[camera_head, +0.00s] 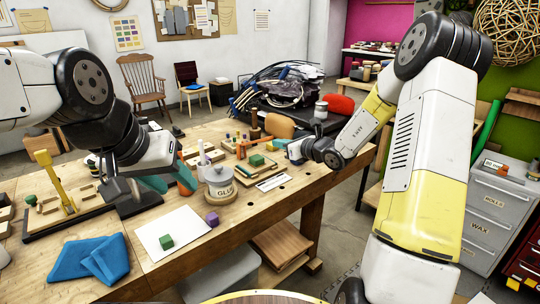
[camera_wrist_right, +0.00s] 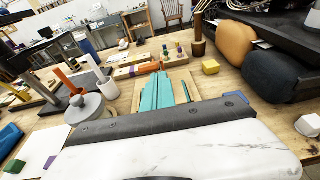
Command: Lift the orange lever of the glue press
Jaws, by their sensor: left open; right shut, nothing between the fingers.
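An orange lever (camera_head: 186,179) shows just beside the teal fingers of my left gripper (camera_head: 168,178), in the head view. Part of it is hidden by the fingers, and I cannot tell whether they touch it. The orange lever also shows at the left in the right wrist view (camera_wrist_right: 66,82), tilted, by a grey post on a dark base. My left gripper is open, fingers pointing right. My right gripper (camera_wrist_right: 165,82) is shut and empty, with its teal fingers over a wooden board on the right of the bench.
A grey glue pot (camera_head: 220,188) stands right of the lever. A white sheet (camera_head: 180,238) with green and purple blocks lies in front. A blue cloth (camera_head: 90,262) and a yellow upright handle (camera_head: 46,168) on a dark base stand at left. A yellow block (camera_wrist_right: 210,67) lies beyond my right gripper.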

